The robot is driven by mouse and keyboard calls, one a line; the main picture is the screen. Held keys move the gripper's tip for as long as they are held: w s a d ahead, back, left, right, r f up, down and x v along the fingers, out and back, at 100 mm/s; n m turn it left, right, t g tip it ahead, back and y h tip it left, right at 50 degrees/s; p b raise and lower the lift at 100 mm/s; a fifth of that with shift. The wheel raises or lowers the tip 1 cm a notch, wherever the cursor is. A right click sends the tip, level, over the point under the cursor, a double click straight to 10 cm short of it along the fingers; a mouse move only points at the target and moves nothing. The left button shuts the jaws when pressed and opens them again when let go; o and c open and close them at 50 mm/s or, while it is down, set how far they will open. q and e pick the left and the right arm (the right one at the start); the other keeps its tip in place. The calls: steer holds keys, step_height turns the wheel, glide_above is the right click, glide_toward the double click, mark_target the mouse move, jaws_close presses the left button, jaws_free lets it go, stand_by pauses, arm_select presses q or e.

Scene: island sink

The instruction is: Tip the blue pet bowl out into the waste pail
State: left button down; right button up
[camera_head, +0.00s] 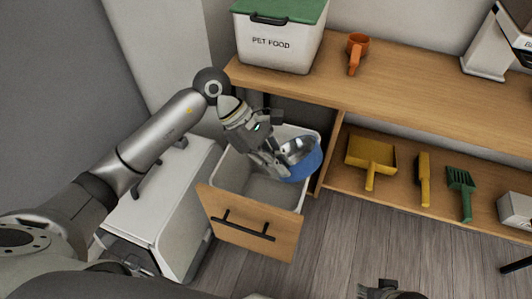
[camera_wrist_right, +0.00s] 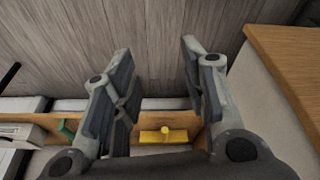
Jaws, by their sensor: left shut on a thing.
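The blue pet bowl (camera_head: 307,168) has a shiny metal inside. My left gripper (camera_head: 279,167) is shut on its left rim and holds it over the right rear part of the waste pail (camera_head: 228,171). The bowl looks tilted; I cannot make out any contents. The pail is a pale bin inside a pulled-out drawer with a wooden front (camera_head: 247,222); the part of its floor that shows looks bare. My right gripper (camera_wrist_right: 158,58) is open and empty, well away from the bowl; its tip also shows at the bottom of the head view (camera_head: 388,291).
The floor in front is clear.

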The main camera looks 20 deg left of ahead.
arm_select(q)
steer(key=d, duration=0.1)
steer(key=d+y, duration=0.1)
steer(key=d+f+y, duration=0.1)
steer(key=shift+s+t, duration=0.4)
steer(key=d+y, duration=0.1)
steer(key=d+f+y, duration=0.1)
steer(key=s+d+f+y, duration=0.1)
steer(key=shift+d+t+y, duration=0.4)
steer(key=shift+s+d+f+t+y+b, duration=0.2)
steer(key=shift+d+f+y, duration=0.15)
steer(key=shift+d+y, duration=0.15)
steer(key=shift+s+d+f+t+y+b, duration=0.2)
steer(key=shift+d+f+y, duration=0.1)
steer(key=shift+d+y, duration=0.2)
arm_select(e)
steer(key=shift+v, duration=1.3)
steer(key=shift+w, duration=0.15)
